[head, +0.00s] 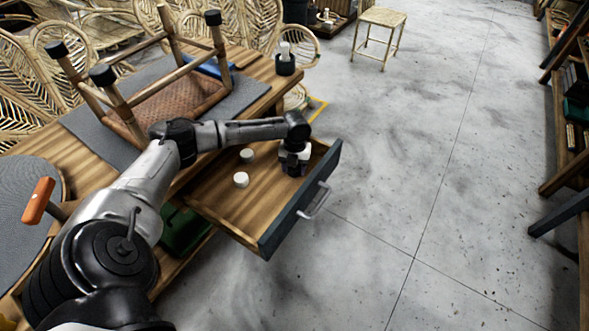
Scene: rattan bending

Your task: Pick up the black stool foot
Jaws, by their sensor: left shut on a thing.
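My left gripper (293,162) reaches down into the open drawer (218,197), near its front panel. It is shut on a small dark thing, which I take to be the black stool foot; the fingers hide most of it, and I cannot tell whether it touches the drawer floor. An upside-down wooden stool (180,98) lies on the workbench with its legs up. Black feet show on the leg ends at the left (57,49), the front (102,74) and the right (212,17). My right gripper is out of view.
A black holder (285,64) stands at the bench's far corner. The concrete floor (430,150) at right is clear.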

